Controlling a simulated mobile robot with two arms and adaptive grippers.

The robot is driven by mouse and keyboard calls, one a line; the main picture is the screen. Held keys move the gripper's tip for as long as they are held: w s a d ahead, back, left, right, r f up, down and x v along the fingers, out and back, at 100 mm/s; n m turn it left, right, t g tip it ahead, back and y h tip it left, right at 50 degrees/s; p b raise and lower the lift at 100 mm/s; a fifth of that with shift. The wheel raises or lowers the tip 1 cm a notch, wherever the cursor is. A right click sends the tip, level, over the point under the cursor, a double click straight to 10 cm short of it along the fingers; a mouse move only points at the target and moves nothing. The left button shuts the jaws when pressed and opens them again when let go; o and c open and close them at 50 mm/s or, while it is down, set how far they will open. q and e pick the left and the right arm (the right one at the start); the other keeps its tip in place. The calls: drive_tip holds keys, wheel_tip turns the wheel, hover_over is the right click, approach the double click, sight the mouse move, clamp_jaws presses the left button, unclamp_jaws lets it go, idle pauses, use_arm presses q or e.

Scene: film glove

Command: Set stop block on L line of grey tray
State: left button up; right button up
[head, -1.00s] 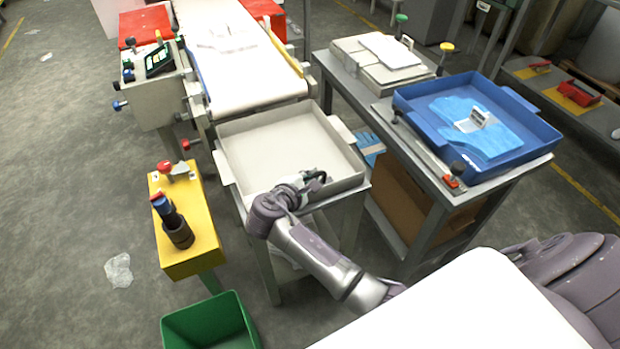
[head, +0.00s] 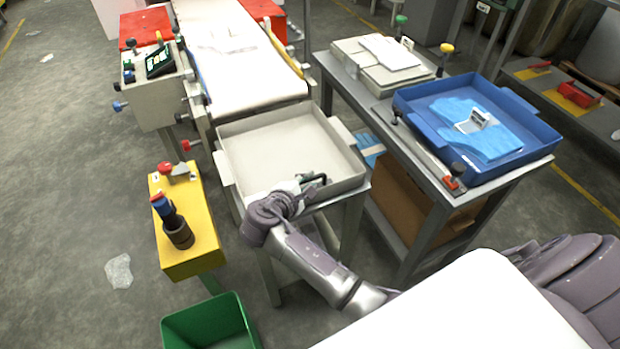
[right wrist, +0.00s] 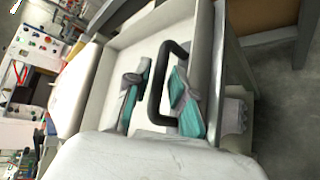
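The grey tray (head: 255,133) stands at the end of the conveyor, its floor mostly bare. My right gripper (head: 304,184) is at the tray's near right part. In the right wrist view its two teal-padded fingers (right wrist: 160,98) are apart, one on each side of a black handle bar (right wrist: 157,82). A gap shows beside the bar, and I cannot tell whether either pad touches it. I cannot tell whether this handle belongs to the stop block or to the tray. No L line can be made out. My left gripper is not in view.
A blue tray (head: 535,125) with a blue glove (head: 500,143) and a small pale bracket stands on the right table. A yellow stand (head: 190,258) is left of the grey tray. A green bin (head: 205,325) is on the floor in front.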

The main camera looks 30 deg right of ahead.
drive_tip(key=v, duration=1)
drive_tip(key=shift+d, duration=0.1)
drive_tip(key=s+f+g+y, duration=0.25)
drive_tip(key=s+f, duration=0.25)
drive_tip(key=f, duration=1.1)
drive_tip(key=s+f+g+y, duration=0.1)
drive_tip(key=s+f+y, duration=0.4)
drive_tip(key=f, duration=1.1)
drive_tip(key=s+d+f+m+g+y, duration=0.1)
drive_tip(key=s+f, duration=0.4)
drive_tip(key=s, duration=0.5)
drive_tip(key=s+d+f+m+g+y, duration=0.1)
drive_tip(key=s+f+m, duration=0.4)
drive_tip(key=s, duration=0.5)
drive_tip(key=s+d+f+m+g+y, duration=0.1)
drive_tip(key=s+d+f+m, duration=0.2)
drive_tip(key=s+f, duration=0.3)
drive_tip(key=s, duration=0.5)
drive_tip(key=shift+d+f+m, duration=0.3)
drive_tip(key=shift+y, duration=0.25)
